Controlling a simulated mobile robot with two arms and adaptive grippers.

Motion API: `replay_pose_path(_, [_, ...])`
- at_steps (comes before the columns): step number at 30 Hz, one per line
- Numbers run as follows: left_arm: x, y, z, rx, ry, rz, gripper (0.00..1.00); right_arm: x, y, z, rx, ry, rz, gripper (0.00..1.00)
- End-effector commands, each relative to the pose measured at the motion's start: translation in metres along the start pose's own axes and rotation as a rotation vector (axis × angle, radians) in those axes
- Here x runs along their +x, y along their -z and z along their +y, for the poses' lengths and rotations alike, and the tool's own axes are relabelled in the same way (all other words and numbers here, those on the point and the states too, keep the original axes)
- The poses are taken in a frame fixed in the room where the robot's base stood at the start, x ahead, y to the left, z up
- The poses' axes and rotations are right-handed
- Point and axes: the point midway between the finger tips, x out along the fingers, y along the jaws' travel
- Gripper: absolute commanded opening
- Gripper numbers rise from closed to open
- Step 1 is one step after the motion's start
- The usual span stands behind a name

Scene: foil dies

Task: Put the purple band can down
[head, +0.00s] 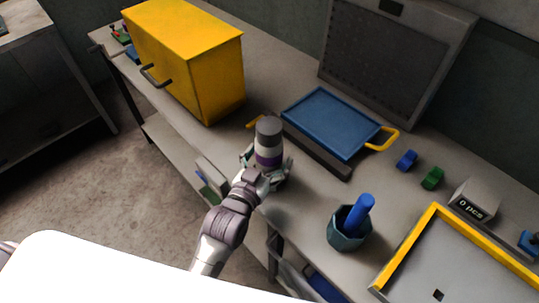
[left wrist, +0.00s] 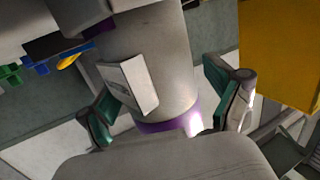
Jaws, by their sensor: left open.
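The purple band can (head: 269,135) is a grey cylinder with a dark top and a purple band low down. It looks upright at the front of the grey workbench, in front of the blue tray. My left gripper (head: 268,166) is open around the can's lower part, one finger on each side. In the left wrist view the can (left wrist: 150,50) fills the middle, with a pale label and the purple band near the gripper. The right finger of the left gripper (left wrist: 165,100) shows a gap to the can. The can's base is hidden. My right gripper is not in view.
The blue tray (head: 325,122) with yellow handles lies behind the can, a dark bar (head: 318,152) along its front. A yellow cabinet (head: 190,62) stands left. A teal cup (head: 349,238) holding a blue cylinder and a yellow-edged tray (head: 405,247) are to the right.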

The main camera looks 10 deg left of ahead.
Motion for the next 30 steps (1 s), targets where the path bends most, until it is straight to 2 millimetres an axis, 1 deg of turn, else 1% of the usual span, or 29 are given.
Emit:
replay_pose_path(5, [0.000, 0.004, 0.000, 0.000, 0.000, 0.001, 0.91, -0.002, -0.001, 0.004, -0.003, -0.005, -0.002, 0.00])
replay_pose_path(8, [-0.010, 0.001, 0.000, 0.000, 0.000, -0.002, 0.91, 0.001, -0.001, 0.006, -0.004, -0.007, -0.002, 0.00])
replay_pose_path(11, [-0.029, 0.001, 0.000, 0.000, 0.000, -0.003, 0.91, 0.004, -0.001, 0.006, -0.004, -0.007, -0.002, 0.00])
replay_pose_path(18, [-0.082, 0.000, 0.000, 0.001, 0.000, -0.004, 0.91, 0.012, -0.001, 0.006, -0.004, -0.007, -0.001, 0.00])
replay_pose_path(21, [-0.099, 0.001, 0.000, 0.001, -0.001, -0.003, 0.91, 0.014, -0.001, 0.006, -0.004, -0.007, 0.000, 0.00])
replay_pose_path(25, [-0.114, 0.002, 0.000, 0.000, 0.000, -0.001, 0.91, 0.016, -0.001, 0.006, -0.003, -0.007, 0.000, 0.00])
replay_pose_path(30, [-0.120, 0.003, 0.000, 0.001, 0.000, 0.000, 0.91, 0.017, -0.001, 0.006, -0.003, -0.007, 0.001, 0.00])
